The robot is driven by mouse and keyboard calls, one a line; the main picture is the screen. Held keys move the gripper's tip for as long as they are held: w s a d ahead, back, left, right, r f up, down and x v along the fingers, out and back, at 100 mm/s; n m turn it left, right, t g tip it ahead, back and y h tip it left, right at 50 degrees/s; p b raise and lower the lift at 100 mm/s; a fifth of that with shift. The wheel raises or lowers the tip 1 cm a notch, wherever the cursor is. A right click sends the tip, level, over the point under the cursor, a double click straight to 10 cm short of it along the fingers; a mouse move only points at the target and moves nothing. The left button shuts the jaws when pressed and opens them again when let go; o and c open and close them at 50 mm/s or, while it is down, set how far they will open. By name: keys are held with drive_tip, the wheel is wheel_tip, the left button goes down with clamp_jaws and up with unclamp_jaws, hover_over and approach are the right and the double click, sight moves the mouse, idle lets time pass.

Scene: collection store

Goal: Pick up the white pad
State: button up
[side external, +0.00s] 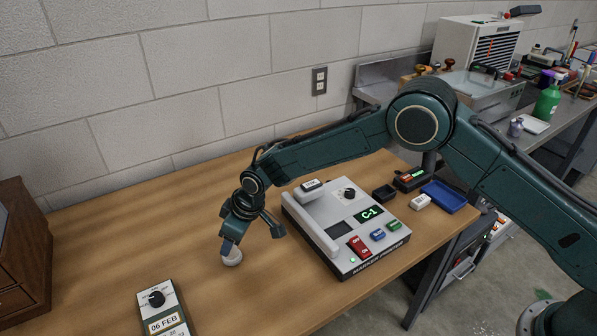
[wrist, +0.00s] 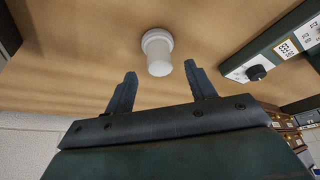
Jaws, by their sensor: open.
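A white round piece (side external: 232,259), which may be the white pad, stands on the wooden table just below my gripper (side external: 236,243). In the wrist view it is a stepped white cylinder (wrist: 157,52) with a wider rim at its far end. My gripper (wrist: 160,84) is open there, one finger to each side and short of the piece, with nothing between them. In the side view a finger partly overlaps it, and I cannot tell whether they touch. A small white block (side external: 420,202) lies beside a blue tray (side external: 444,197) at the table's right.
A grey-white machine (side external: 312,225) with a green display and coloured buttons stands right of my gripper. A dark green box (side external: 161,307) with a knob and date label is at the front left. A brown cabinet (side external: 25,250) stands at far left. Bare table surrounds the white piece.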

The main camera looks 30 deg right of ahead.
drive_tip(key=shift+x, duration=2.15)
drive_tip(key=c, duration=1)
drive_tip(key=shift+r, duration=0.15)
drive_tip(key=shift+c, duration=0.2)
wheel_tip(320, 180, up, 20)
